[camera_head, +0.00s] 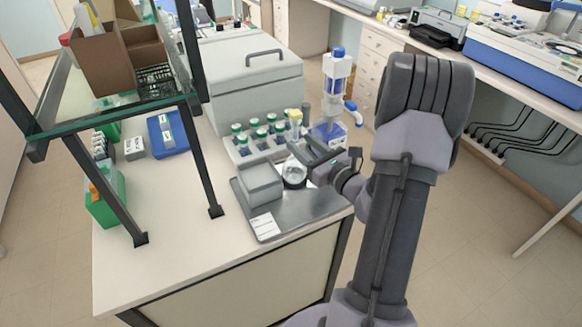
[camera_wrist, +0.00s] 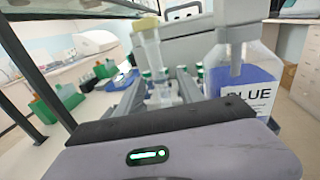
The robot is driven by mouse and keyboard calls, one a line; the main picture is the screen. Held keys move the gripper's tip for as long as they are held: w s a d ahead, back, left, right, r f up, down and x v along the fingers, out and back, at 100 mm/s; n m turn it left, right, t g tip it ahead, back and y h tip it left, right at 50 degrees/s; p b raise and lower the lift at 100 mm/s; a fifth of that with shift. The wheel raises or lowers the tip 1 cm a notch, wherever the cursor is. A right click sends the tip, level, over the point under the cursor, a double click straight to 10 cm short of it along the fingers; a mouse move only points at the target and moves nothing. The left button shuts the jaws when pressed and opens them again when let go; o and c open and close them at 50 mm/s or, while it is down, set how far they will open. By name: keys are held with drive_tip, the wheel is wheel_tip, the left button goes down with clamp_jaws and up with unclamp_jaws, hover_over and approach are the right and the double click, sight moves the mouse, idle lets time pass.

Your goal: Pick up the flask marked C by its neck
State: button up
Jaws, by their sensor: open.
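A clear glass flask with a yellow stopper stands close in front of my gripper in the wrist view (camera_wrist: 152,48). Its letter cannot be read. In the head view a round glass body (camera_head: 294,174) sits on the grey tray, with a yellow top (camera_head: 294,115) above it; these look like the same flask, its neck partly covered by my gripper. My gripper (camera_head: 305,150) is open at neck height. In the wrist view its fingers (camera_wrist: 158,88) reach forward on the left and right of the flask's neck. Whether either finger touches the glass cannot be told.
A bottle labelled BLUE (camera_wrist: 245,85) stands close on the right. Several green-capped bottles (camera_head: 255,135) stand behind in a rack. A grey box (camera_head: 261,182) is on the tray (camera_head: 290,220) to the left. A glass shelf frame (camera_head: 195,125) rises further left.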

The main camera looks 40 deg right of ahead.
drive_tip(key=w, duration=0.2)
drive_tip(key=w+b, duration=0.1)
drive_tip(key=w, duration=0.1)
drive_tip(key=w+f, duration=0.1)
drive_tip(key=w, duration=0.1)
drive_tip(key=shift+w+d+b, duration=0.1)
drive_tip(key=shift+w+b, duration=0.15)
drive_tip(key=shift+b, duration=0.05)
drive_tip(key=shift+w, duration=0.2)
drive_tip(key=shift+r, duration=0.1)
clamp_jaws()
